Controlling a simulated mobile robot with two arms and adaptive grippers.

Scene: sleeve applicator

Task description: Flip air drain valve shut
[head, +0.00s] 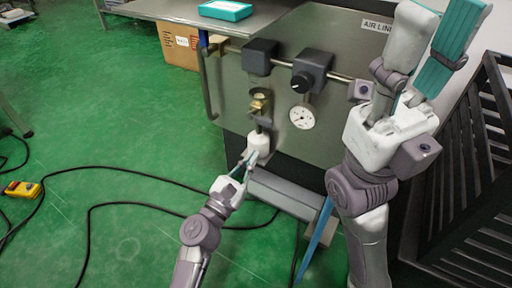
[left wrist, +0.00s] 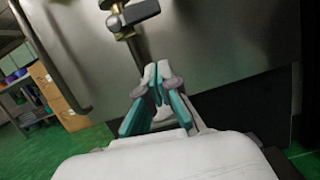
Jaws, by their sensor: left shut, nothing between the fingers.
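The air drain valve is a small brass fitting (head: 259,104) hanging below the dark block at the left of the air line. In the left wrist view its grey handle (left wrist: 138,14) sticks out sideways to the right, across a thin pipe that runs down from the brass body (left wrist: 115,8). My left gripper (head: 257,146) is just below the valve, with its white tips together and empty. It also shows in the left wrist view (left wrist: 158,74), below the handle, with a visible gap. My right gripper (head: 438,20) is raised at the right; whether it is open is unclear.
A regulator with a black knob (head: 302,80) and a round gauge (head: 302,117) sit right of the valve. A grey ledge (head: 285,193) juts out below. A black slatted frame (head: 470,190) stands at the right. Black cables and a yellow pendant (head: 22,189) lie on the green floor.

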